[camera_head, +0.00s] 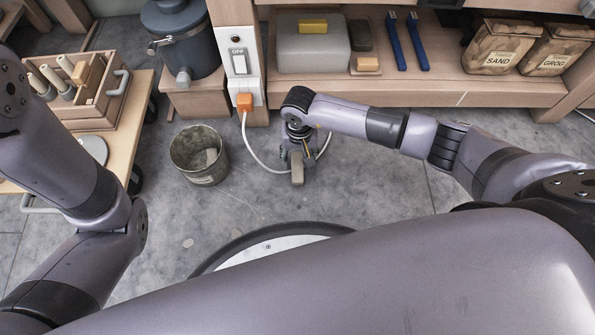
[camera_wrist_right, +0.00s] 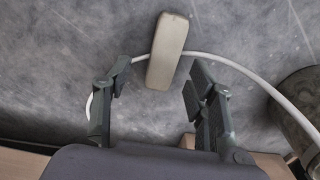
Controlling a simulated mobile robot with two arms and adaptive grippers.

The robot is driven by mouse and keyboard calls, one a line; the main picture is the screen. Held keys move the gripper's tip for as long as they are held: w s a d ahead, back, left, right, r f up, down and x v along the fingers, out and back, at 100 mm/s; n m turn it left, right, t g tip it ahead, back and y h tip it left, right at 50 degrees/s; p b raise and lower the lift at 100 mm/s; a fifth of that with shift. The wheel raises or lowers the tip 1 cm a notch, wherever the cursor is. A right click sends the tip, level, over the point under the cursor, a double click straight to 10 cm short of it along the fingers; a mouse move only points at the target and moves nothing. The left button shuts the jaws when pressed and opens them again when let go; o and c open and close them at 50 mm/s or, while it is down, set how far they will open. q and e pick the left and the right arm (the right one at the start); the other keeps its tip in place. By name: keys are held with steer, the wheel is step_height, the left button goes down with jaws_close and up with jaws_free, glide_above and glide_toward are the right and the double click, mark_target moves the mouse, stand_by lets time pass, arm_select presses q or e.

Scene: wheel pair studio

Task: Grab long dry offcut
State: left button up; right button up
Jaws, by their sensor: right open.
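The long dry offcut (camera_wrist_right: 167,50) is a beige-grey bar with rounded ends on the grey floor. In the head view the offcut (camera_head: 297,168) shows just below my right gripper (camera_head: 294,155), by the foot of the wooden post.
A white cable (camera_wrist_right: 225,60) runs from the orange plug (camera_head: 244,102) across the floor and passes at the offcut. A metal bucket (camera_head: 199,155) with pieces in it stands to the left. A low wooden shelf (camera_head: 440,93) is behind. Open floor lies in front.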

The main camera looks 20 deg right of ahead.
mark_target(298, 166)
steer(key=shift+s+a+f+b, duration=0.1)
steer(key=shift+a+f+b, duration=0.1)
steer(key=shift+f+b, duration=1.15)
steer(key=shift+a+f+b, duration=0.15)
steer(key=shift+f+b, duration=0.95)
steer(key=shift+f, duration=0.3)
steer(key=shift+r, duration=0.1)
steer(key=shift+c, duration=0.4)
jaws_close()
